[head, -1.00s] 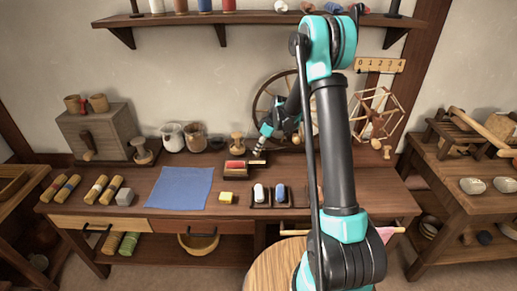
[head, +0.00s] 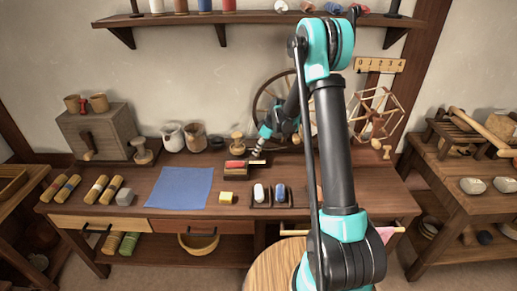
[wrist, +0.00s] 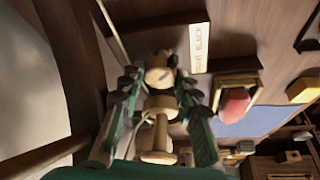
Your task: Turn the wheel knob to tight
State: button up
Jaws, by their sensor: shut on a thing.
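The spinning wheel (head: 257,103) stands at the back of the bench, partly hidden behind my arm. My gripper (wrist: 158,88) is shut around a pale turned wooden knob (wrist: 160,74), with one green finger on each side in the wrist view. The knob has a small dark mark on its face. A white label strip (wrist: 199,47) with small lettering lies beside the knob; I cannot read it surely. In the head view my gripper (head: 258,146) is small at the wheel's foot, and the knob cannot be made out there.
A red pad in a wooden box (head: 235,166) sits close to my gripper; it also shows in the wrist view (wrist: 235,103). A blue cloth (head: 179,188), a yellow block (head: 226,198) and jars (head: 173,137) are on the bench. A yarn winder (head: 374,113) stands right of my arm.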

jog(key=m, duration=0.2)
jog(key=m+t+h, duration=0.1)
jog(key=m, duration=0.1)
jog(key=shift+s+a+m+t, duration=0.15)
jog(key=shift+m+t, duration=0.15)
jog(key=shift+m, duration=0.1)
jog(key=m, duration=0.2)
jog(key=m+h, duration=0.1)
jog(key=m, duration=0.1)
jog(key=shift+a+m+t+h, duration=0.15)
jog(key=shift+m+t+h, duration=0.15)
jog(key=shift+t, duration=0.1)
jog(key=m+h, duration=0.1)
jog(key=m, duration=0.3)
jog(key=shift+a+h, duration=0.1)
jog(key=shift+h, duration=0.3)
jog(key=shift+m+h, duration=0.7)
jog(key=shift+m, duration=1.4)
jog(key=o, duration=0.9)
jog(key=shift+c, duration=0.2)
